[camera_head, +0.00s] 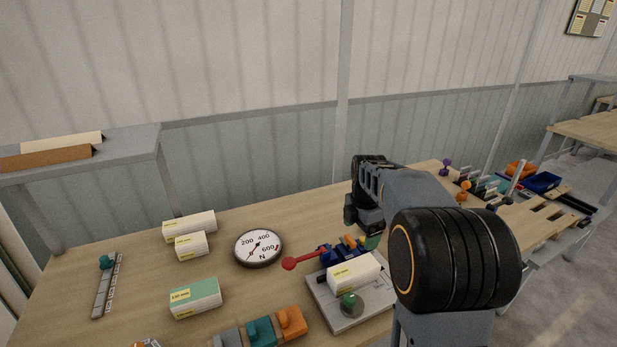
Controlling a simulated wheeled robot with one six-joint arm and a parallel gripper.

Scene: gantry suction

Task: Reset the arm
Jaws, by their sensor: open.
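My arm comes in from the lower right and reaches out over the table (125,300). Its dark end with my gripper (352,214) is above the back right part of the table. My gripper is open, and I see nothing held in it. It is small and partly hidden by my own arm, so the fingertips are hard to make out. Below and in front of it is a grey plate (345,321) with a white box (355,274) and a green knob (350,305). The arm hides part of the plate's right side.
A round dial gauge (258,248), a red-ended lever (289,263), several labelled boxes (195,298) and orange and teal blocks (291,321) are on the table. A raised grey shelf (130,143) is at the left. Crowded fixtures, including a blue bin (542,182), are at the right.

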